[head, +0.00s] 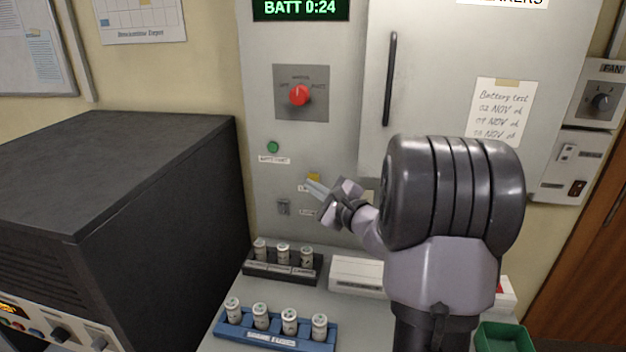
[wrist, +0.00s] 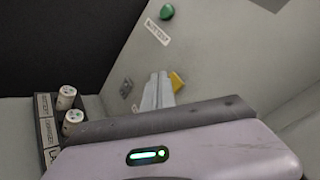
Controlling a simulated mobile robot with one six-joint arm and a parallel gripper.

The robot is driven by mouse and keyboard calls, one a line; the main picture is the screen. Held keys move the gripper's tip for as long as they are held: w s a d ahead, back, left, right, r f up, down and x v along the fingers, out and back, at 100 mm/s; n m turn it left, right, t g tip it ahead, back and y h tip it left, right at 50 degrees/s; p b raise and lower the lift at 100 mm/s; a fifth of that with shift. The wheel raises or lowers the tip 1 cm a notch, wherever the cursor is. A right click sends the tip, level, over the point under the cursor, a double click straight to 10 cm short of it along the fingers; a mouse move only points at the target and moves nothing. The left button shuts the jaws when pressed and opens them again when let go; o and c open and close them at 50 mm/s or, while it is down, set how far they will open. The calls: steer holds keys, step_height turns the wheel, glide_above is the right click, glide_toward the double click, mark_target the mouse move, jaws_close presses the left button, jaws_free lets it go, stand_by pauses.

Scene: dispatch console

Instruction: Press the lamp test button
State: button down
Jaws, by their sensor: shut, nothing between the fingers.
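A yellow button (head: 314,177) sits low on the grey cabinet front. The label under it is mostly hidden by my gripper, so I cannot read it. My gripper (head: 309,185) is shut and empty, its fingertips pointing at the panel just below and left of the yellow button. In the wrist view the shut fingers (wrist: 158,77) are beside the yellow button (wrist: 177,81) and partly cover it. I cannot tell whether they touch it. A green button (head: 273,147) with a white label is up and to the left; it also shows in the wrist view (wrist: 167,12).
A red rotary knob (head: 299,95) is higher on the cabinet. A small toggle switch (head: 284,207) is below left. A black rack (head: 283,271) and a blue rack (head: 275,334) hold white cylinders on the ledge. A large dark box (head: 130,180) stands at left.

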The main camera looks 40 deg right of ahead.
steer(key=shift+w+d, duration=0.25)
steer(key=shift+d, duration=0.05)
steer(key=shift+w+d, duration=0.25)
steer(key=shift+d, duration=0.05)
stand_by(0.6)
stand_by(0.4)
steer(key=shift+s+a+b, duration=0.5)
steer(key=shift+a+b, duration=0.1)
steer(key=shift+b, duration=0.05)
steer(key=shift+s+a+b, duration=1.05)
steer(key=shift+s+a, duration=0.6)
steer(key=shift+a, duration=0.25)
stand_by(3.8)
